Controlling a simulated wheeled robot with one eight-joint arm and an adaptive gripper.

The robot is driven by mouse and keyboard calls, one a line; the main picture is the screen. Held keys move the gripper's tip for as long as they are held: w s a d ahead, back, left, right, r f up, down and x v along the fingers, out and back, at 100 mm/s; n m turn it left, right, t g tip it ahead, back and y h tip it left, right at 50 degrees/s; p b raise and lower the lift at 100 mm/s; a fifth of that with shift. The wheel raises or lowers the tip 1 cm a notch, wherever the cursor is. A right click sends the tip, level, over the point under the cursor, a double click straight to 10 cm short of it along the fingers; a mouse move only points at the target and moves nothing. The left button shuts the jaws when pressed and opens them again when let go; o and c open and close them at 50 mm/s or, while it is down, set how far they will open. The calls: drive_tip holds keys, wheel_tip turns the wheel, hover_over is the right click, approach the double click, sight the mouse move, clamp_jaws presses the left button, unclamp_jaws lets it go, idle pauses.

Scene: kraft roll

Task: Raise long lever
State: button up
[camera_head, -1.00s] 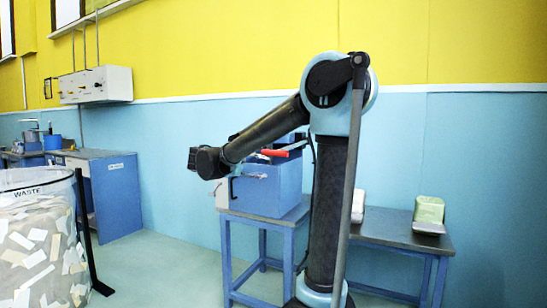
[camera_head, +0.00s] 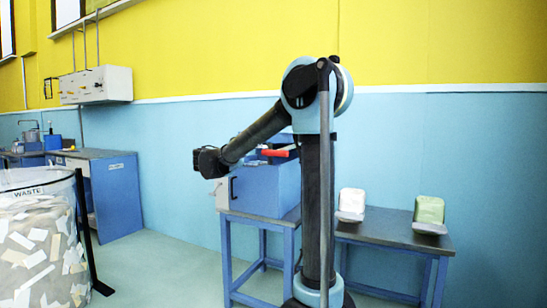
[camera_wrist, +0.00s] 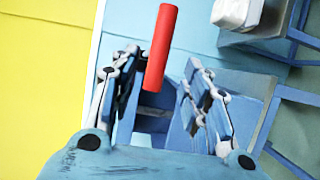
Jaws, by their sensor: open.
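The long lever with its red grip (camera_head: 275,153) shows at the top of a blue box-shaped machine (camera_head: 262,188) in the head view, partly covered by my arm. In the wrist view the red grip (camera_wrist: 160,47) runs lengthwise between the two fingers of my gripper (camera_wrist: 160,68). The fingers are open, with a gap on both sides of the grip; I see no clear contact. The machine's open blue body shows below the grip in the wrist view. My gripper's fingers cannot be made out in the head view.
The machine stands on a blue-legged table (camera_head: 235,214). A second table (camera_head: 385,232) to its right holds a white item (camera_head: 352,203) and a green one (camera_head: 429,209). A waste bin (camera_head: 38,235) stands at front left. The wall is close behind.

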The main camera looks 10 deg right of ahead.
sight(271, 153)
drive_tip(key=x, duration=0.8)
drive_tip(key=shift+w+d, duration=0.2)
drive_tip(key=shift+d, duration=0.1)
drive_tip(key=shift+c, duration=0.3)
clamp_jaws()
